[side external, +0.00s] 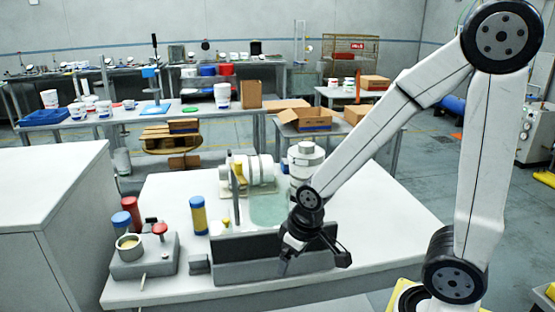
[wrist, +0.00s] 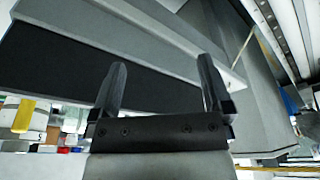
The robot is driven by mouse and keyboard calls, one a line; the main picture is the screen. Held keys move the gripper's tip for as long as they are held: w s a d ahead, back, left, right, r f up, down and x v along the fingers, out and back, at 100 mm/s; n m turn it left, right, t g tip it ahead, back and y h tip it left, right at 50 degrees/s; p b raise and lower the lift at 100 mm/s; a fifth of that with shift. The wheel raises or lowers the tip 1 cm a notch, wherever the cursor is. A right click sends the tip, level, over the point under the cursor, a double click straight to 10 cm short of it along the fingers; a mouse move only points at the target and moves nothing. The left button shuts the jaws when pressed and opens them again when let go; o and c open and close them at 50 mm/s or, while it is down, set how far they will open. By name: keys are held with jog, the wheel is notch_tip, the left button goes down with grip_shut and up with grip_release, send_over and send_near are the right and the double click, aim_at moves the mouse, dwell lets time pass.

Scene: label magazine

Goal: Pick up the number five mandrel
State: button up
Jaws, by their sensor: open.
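My gripper (side external: 315,256) is open at the front of a long dark grey box-like magazine (side external: 232,270), near its right end. In the wrist view the two fingers (wrist: 160,78) are spread apart with nothing between them, and the grey magazine panel (wrist: 140,30) fills much of the view beyond them. I cannot tell which piece is the number five mandrel. A pale piece (wrist: 35,136) at the left of the wrist view seems to bear a digit, too small to read surely. Any contact between the fingers and the magazine cannot be told.
A blue and yellow cylinder (side external: 199,216) stands left of the magazine. A grey block (side external: 143,262) with a cup and a red knob sits at the table's left. White rollers (side external: 250,170), a pale green translucent cylinder (side external: 268,210) and a white stack (side external: 305,158) stand behind. The table's right side is clear.

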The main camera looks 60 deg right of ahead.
jog(key=w+d+r+m+t+h, duration=0.1)
jog(key=w+d+r+m+t, duration=0.2)
jog(key=w+d+r, duration=1.05)
jog(key=m+g+h, duration=0.2)
jog(key=m, duration=0.2)
send_near(307, 143)
notch_tip(307, 143, down, 2)
jog(key=shift+x, duration=4.1)
jog(key=shift+w+d+r, duration=0.1)
jog(key=shift+w, duration=0.1)
grip_shut()
jog(key=shift+r, duration=0.15)
